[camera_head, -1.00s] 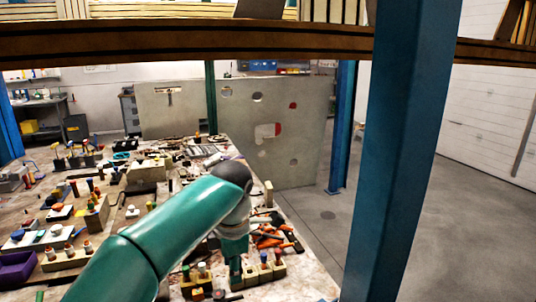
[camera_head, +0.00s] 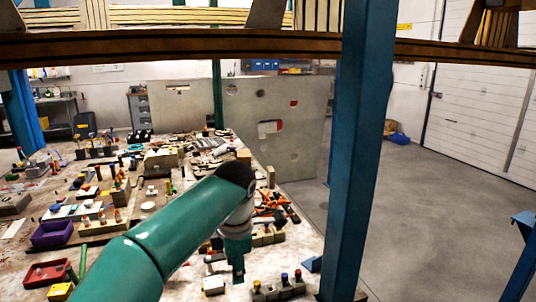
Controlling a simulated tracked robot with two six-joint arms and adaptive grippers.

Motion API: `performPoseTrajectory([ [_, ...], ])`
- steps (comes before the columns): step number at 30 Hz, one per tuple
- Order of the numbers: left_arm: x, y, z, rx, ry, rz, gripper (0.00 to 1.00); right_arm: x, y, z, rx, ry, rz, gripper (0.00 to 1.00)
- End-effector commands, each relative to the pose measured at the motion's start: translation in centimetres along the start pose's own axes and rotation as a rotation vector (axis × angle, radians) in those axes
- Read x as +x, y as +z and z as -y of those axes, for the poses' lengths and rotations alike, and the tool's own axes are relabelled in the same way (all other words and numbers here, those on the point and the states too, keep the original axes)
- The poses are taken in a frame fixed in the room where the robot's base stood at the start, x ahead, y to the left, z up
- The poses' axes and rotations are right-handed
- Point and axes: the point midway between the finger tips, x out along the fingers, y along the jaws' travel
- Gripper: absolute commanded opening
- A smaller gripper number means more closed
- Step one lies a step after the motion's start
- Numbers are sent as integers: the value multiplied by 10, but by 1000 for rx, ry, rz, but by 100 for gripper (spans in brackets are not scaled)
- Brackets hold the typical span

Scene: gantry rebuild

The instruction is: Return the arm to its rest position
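My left arm, teal with a dark elbow cap, comes in from the bottom left and reaches over the cluttered worktable (camera_head: 185,250). Its forearm bends down at the dark joint. My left gripper (camera_head: 238,270) points down over the front right part of the table, beside small wooden blocks with coloured pegs. It is small and partly hidden by the wrist, so I cannot tell whether its fingers are open or shut. No held object shows. My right gripper is not in view.
A thick blue post (camera_head: 355,150) stands right of the table, close to my arm. A brown beam (camera_head: 200,46) crosses overhead. A purple bin (camera_head: 52,235) and a red tray (camera_head: 46,272) lie at the table's left. Clear floor (camera_head: 430,220) opens at right.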

Motion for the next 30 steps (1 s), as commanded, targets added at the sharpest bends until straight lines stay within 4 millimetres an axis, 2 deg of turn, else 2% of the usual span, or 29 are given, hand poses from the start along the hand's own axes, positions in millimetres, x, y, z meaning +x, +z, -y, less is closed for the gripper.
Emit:
performPoseTrajectory([
  [2, 0, 0, 0, 0, 0, 0, 39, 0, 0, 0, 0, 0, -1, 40],
  [3, 11, -8, -4, -17, -7, -7, 39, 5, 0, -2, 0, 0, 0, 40],
  [8, 38, -30, -14, -62, -33, -30, 39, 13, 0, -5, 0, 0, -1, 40],
  [12, 70, -50, -14, -88, -79, -69, 39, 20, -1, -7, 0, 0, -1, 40],
  [17, 117, -76, -1, -105, -170, -129, 39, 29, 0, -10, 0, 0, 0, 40],
  [20, 157, -93, 14, -114, -241, -161, 39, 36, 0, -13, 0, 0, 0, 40],
  [23, 209, -110, 38, -96, -330, -176, 39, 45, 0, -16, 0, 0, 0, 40],
  [26, 273, -128, 75, -25, -435, -149, 39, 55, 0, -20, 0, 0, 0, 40],
  [27, 297, -134, 93, 20, -475, -122, 39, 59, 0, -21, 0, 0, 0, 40],
  [29, 332, -141, 122, 94, -528, -70, 39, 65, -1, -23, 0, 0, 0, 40],
  [30, 353, -145, 144, 148, -560, -26, 39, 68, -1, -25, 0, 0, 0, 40],
])
